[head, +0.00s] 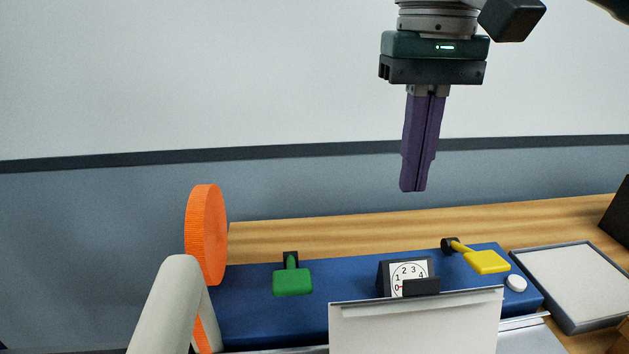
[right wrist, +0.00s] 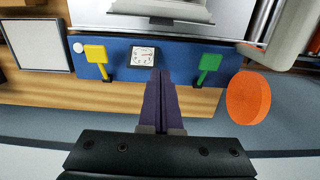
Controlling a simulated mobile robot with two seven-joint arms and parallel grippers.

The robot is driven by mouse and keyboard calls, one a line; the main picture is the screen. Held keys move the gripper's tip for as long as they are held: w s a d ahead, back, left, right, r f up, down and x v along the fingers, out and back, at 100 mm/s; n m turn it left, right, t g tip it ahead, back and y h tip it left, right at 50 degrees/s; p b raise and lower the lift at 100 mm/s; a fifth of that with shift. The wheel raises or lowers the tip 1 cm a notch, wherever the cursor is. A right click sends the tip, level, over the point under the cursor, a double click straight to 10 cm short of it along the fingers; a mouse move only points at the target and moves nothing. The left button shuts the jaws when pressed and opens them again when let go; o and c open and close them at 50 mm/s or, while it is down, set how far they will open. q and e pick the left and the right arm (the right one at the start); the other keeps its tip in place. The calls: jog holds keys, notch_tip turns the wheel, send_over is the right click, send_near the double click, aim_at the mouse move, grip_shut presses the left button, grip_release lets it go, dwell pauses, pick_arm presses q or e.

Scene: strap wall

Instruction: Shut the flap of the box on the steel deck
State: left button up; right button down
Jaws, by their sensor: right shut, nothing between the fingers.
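A pale upright panel (head: 415,328), apparently the box's flap, stands raised at the bottom of the head view. A dark tab (head: 421,287) sits on its top edge. The rest of the box is cut off below. A strip of the steel deck (head: 530,340) shows to its right. In the right wrist view the flap (right wrist: 175,9) is at the top edge, partly cut off. My right gripper (head: 413,190) has purple fingers, shut and empty, pointing down, well above and behind the flap. It also shows in the right wrist view (right wrist: 158,72). My left gripper is not seen.
A blue panel (head: 345,270) behind the flap carries a green lever (head: 292,281), a dial (head: 408,273), a yellow lever (head: 486,261) and a white button (head: 516,283). An orange disc (head: 205,235) stands at left, a grey-rimmed tray (head: 575,280) at right.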

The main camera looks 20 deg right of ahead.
jog(key=p, duration=0.4)
send_near(419, 328)
jog(key=w+f, duration=0.3)
jog(key=shift+d+f, duration=0.2)
jog(key=shift+f, duration=0.05)
jog(key=shift+w, duration=0.1)
